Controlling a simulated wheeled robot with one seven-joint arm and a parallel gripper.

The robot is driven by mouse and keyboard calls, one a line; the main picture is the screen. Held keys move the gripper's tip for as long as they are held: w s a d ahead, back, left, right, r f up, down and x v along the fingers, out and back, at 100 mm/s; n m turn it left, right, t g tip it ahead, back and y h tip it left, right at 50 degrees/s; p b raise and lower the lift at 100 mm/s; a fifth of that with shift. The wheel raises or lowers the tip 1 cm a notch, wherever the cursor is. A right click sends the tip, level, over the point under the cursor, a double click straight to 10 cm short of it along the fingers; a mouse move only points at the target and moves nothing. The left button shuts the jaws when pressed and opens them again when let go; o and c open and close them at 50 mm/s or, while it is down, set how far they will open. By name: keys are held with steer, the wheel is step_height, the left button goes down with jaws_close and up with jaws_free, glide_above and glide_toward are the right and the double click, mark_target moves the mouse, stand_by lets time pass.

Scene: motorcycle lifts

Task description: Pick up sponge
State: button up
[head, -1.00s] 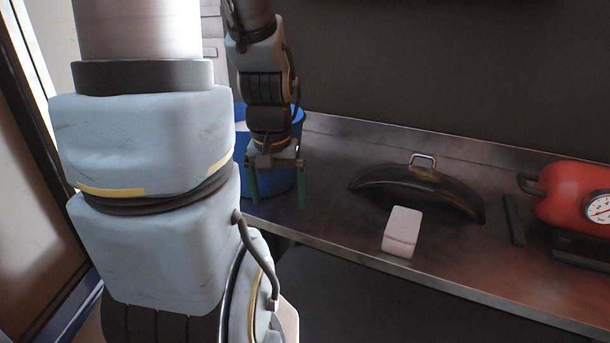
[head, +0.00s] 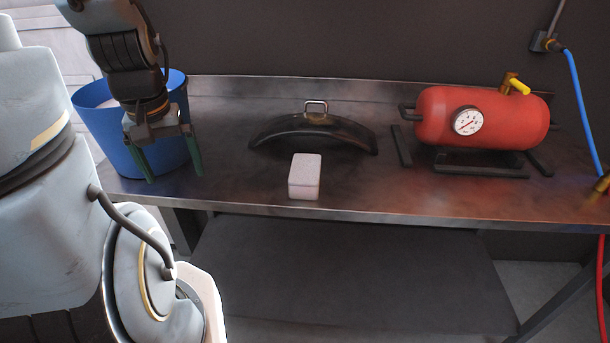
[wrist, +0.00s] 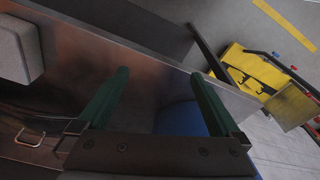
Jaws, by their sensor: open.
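The sponge (head: 305,177) is a pale, whitish block near the front edge of the metal bench in the head view. It also shows at the upper left of the wrist view (wrist: 22,48). My gripper (head: 171,171) has green fingers and is open and empty, well to the left of the sponge, in front of a blue bucket. In the wrist view the fingers (wrist: 160,82) are spread apart with nothing between them. The gripper is not touching the sponge.
The blue bucket (head: 116,134) stands at the bench's left end. A black curved fender-like part (head: 345,133) lies behind the sponge. A red tank (head: 495,119) with a gauge sits on the right. The bench top (head: 243,186) is clear around the sponge.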

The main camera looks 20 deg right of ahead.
steer(key=shift+d, duration=0.1)
steer(key=d+r+m, duration=0.1)
steer(key=d, duration=0.7)
steer(key=d+r+m+g, duration=0.1)
steer(key=d+r, duration=0.1)
steer(key=d, duration=0.6)
steer(key=d+r+m+b, duration=0.1)
steer(key=d, duration=0.7)
steer(key=shift+s+d+r+m+g, duration=0.15)
steer(key=shift+s+d+m+g, duration=0.15)
steer(key=shift+s+d+m, duration=0.1)
glide_above(305, 165)
steer(key=f, duration=0.4)
steer(key=shift+s+a+f, duration=0.2)
steer(key=shift+f, duration=0.1)
steer(key=shift+w+d+f+p, duration=0.15)
steer(key=shift+f+p, duration=0.1)
steer(key=shift+f, duration=1.2)
steer(key=shift+s+d+f+p, duration=0.15)
steer(key=shift+f+p, duration=0.1)
steer(key=shift+f, duration=1.15)
steer(key=shift+w, duration=0.15)
steer(key=c, duration=1.3)
step_height(305, 165, up, 10)
steer(key=shift+r+b, duration=0.1)
steer(key=shift+b, duration=0.25)
